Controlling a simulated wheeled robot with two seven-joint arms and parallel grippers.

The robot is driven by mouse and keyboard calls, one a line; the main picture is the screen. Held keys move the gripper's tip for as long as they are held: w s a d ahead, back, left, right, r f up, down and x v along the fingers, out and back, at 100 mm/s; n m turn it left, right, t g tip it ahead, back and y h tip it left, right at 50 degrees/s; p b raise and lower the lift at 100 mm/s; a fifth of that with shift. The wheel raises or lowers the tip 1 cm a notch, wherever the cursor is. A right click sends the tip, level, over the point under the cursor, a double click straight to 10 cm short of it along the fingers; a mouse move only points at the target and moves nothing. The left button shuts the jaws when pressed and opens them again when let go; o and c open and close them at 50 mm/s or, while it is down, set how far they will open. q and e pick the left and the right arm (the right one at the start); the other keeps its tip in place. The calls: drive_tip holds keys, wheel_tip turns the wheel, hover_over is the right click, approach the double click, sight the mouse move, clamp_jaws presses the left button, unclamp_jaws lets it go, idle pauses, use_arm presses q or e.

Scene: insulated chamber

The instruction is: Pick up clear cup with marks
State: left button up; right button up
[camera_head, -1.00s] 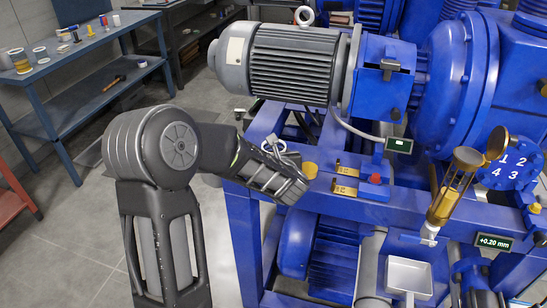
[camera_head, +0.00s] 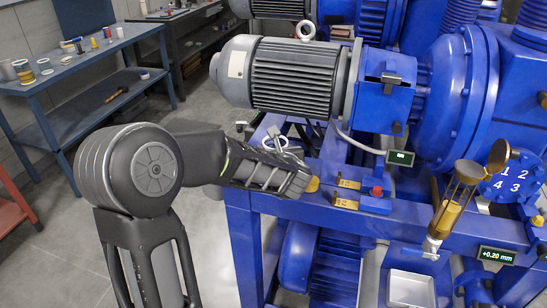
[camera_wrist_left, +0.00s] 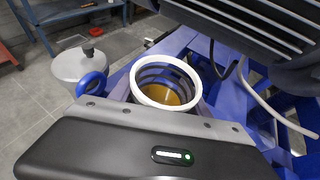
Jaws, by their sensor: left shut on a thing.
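The clear cup (camera_wrist_left: 167,82) shows in the left wrist view from above. It has a pale round rim, ring-like lines on its see-through wall, and a golden patch at or below its bottom. It stands just beyond my gripper housing, with blue frame parts showing around it. My left gripper (camera_head: 299,184) reaches in from the left over the front corner of the blue frame and is shut on the cup. In the head view the arm and gripper hide most or all of the cup. My right gripper is not in view.
A big grey motor (camera_head: 292,75) and blue pump casing stand behind the gripper. A brass-framed part (camera_head: 455,205) and a grey tray (camera_head: 411,288) are at the right. A grey can with a blue ring (camera_wrist_left: 77,66) is left of the cup.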

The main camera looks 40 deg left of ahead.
use_arm(q)
drive_tip(key=shift+r, duration=2.2)
